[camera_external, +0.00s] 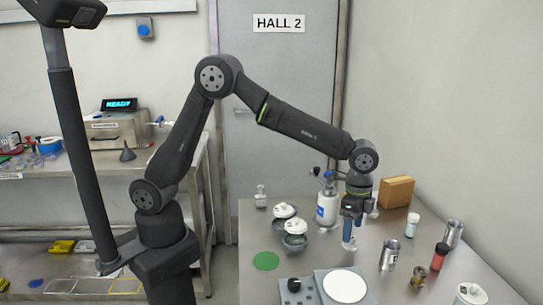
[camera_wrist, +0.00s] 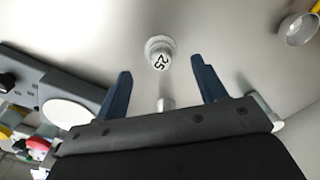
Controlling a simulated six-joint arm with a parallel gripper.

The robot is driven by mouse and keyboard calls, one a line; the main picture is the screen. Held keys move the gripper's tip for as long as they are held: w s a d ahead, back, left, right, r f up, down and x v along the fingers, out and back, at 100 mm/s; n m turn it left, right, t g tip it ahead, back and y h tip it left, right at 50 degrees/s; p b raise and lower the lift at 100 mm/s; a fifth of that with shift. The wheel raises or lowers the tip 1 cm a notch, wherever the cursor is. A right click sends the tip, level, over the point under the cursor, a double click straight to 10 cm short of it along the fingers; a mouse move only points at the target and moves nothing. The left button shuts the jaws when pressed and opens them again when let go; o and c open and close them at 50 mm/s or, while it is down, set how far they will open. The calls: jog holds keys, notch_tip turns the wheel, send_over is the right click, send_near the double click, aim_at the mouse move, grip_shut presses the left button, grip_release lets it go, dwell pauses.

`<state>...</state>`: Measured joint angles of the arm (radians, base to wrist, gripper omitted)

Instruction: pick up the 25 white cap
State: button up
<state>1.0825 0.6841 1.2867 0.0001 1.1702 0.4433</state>
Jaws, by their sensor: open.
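The white cap marked 25 (camera_wrist: 160,52) sits on the grey metal table, seen from above in the wrist view. I cannot pick it out in the external view, where my gripper may hide it. My gripper (camera_wrist: 161,66) is open, with its two blue fingers apart and the cap showing between and just beyond their tips. Nothing is held. In the external view my gripper (camera_external: 349,243) points down over the table, behind the hotplate. A small pale object (camera_wrist: 166,103) shows between the fingers, partly hidden by the gripper body.
A hotplate with a round white top (camera_external: 344,286) stands in front of the gripper. A metal beaker (camera_external: 389,256), brown jar (camera_external: 419,277) and red bottle (camera_external: 439,257) stand to the right. A white-blue bottle (camera_external: 327,207) and cardboard box (camera_external: 396,192) are behind. Table around the cap looks clear.

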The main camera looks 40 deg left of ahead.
aim_at(352, 237)
notch_tip(352, 237, down, 4)
jog(key=shift+f, duration=0.15)
jog(key=c, duration=1)
jog(key=shift+w, duration=0.1)
